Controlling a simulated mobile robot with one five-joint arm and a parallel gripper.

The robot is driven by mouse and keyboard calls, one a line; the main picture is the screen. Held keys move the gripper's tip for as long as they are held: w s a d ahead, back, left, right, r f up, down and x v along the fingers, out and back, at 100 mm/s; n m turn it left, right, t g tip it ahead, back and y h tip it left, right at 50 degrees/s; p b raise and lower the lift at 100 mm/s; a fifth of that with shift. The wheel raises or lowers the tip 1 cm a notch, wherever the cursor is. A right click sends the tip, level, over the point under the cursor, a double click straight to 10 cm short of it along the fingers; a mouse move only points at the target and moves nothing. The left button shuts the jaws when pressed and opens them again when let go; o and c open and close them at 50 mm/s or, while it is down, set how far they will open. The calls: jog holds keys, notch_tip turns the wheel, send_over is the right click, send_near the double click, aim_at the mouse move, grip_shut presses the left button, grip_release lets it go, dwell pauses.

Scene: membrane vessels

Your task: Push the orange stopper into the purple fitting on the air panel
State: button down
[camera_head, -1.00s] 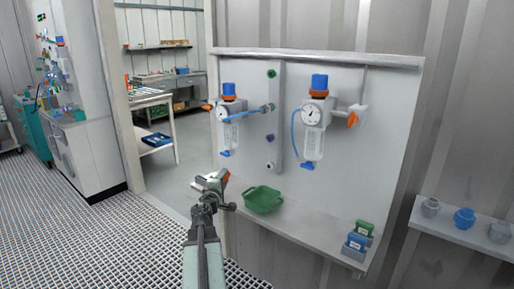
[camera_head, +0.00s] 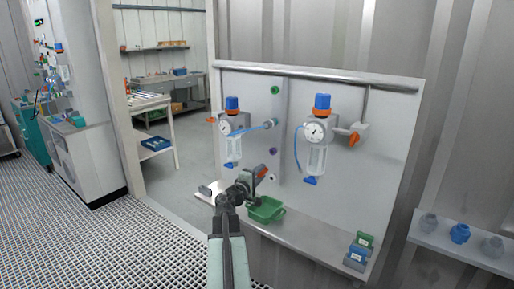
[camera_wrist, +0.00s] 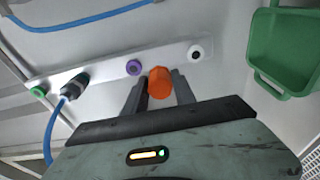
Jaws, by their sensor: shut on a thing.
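The orange stopper (camera_wrist: 160,83) is held between the two fingers of my gripper (camera_wrist: 158,94) in the wrist view. In the head view my gripper (camera_head: 258,175) is in front of the lower part of the air panel (camera_head: 357,183), and an orange bit shows at its tip. The purple fitting (camera_wrist: 134,67) is on the light strip, just up and left of the stopper in the wrist view, with a small gap in the picture. It also shows in the head view (camera_head: 273,151), above the gripper. I cannot tell the depth gap between them.
A black-centred white fitting (camera_wrist: 195,52), a green fitting (camera_wrist: 39,92) and a blue-hose connector (camera_wrist: 72,87) share the strip. A green bin (camera_head: 265,211) sits on the ledge below. Two gauged regulators (camera_head: 317,132) hang on the panel; green and blue blocks (camera_head: 359,250) stand at right.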

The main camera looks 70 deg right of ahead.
jog(key=m+g+p, duration=0.1)
jog(key=g+p, duration=0.1)
jog(key=p, duration=0.1)
send_near(272, 152)
jog(key=shift+w+a+r, duration=0.1)
jog(key=shift+a+r, duration=0.05)
jog(key=shift+r, duration=0.25)
jog(key=shift+f, duration=0.2)
jog(key=shift+x, duration=2.85)
jog(key=shift+d+f, duration=0.1)
jog(key=shift+d, duration=0.4)
jog(key=c, duration=0.9)
grip_release()
jog(key=shift+c, duration=0.2)
